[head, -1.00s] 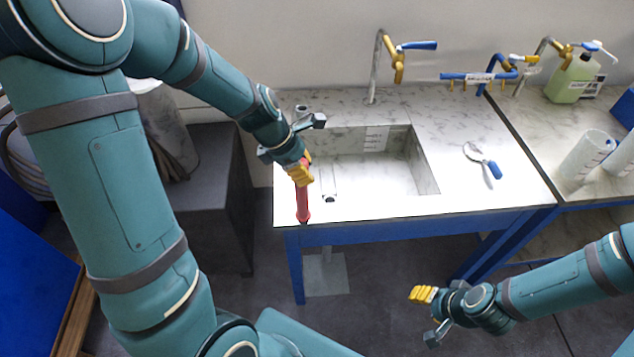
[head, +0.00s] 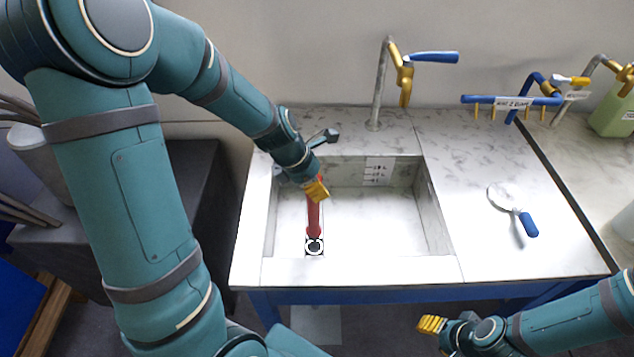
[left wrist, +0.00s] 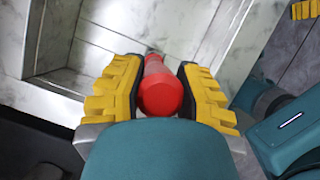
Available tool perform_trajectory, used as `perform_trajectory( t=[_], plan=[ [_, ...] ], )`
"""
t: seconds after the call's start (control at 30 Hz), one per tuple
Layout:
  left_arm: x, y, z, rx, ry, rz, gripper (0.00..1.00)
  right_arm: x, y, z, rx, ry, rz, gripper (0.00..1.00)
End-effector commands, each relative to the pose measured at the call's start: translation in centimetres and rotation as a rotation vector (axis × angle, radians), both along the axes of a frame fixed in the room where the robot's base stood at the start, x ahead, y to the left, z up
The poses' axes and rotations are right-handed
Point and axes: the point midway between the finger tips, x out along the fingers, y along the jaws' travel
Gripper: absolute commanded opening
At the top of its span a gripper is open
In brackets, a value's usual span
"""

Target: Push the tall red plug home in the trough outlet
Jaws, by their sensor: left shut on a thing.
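The tall red plug (head: 314,220) is in my left gripper (head: 316,189), whose yellow fingers are shut on its upper end. In the head view the plug hangs inside the trough (head: 375,218), its lower end at or just above the black-and-white ringed outlet (head: 314,246). I cannot tell whether it touches the outlet. In the left wrist view the plug (left wrist: 160,92) lies between both finger pads, and the outlet is hidden. My right gripper (head: 432,324) is in front of the bench, away from the trough; its yellow fingers look close together, but their gap is unclear.
A tap with a blue lever (head: 430,58) stands behind the trough. A round strainer-like tool with a blue handle (head: 528,224) lies on the worktop to the right. A blue rail with brass nozzles (head: 512,101) is at the back right. The rest of the trough floor is clear.

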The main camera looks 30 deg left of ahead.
Motion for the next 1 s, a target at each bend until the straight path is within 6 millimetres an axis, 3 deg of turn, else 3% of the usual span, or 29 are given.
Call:
perform_trajectory(
  t=[0.53,1.0],
  plan=[
    [0.0,0.1,-0.1,-0.005,-0.002,0.001,0.00,0.1,0.0,0.2,0.000,-0.002,-0.001,0.47],
    [0.0,0.0,-4.2,-0.006,-0.003,0.000,0.00,-0.8,0.2,-3.0,0.004,0.017,0.015,0.47]
  ],
)
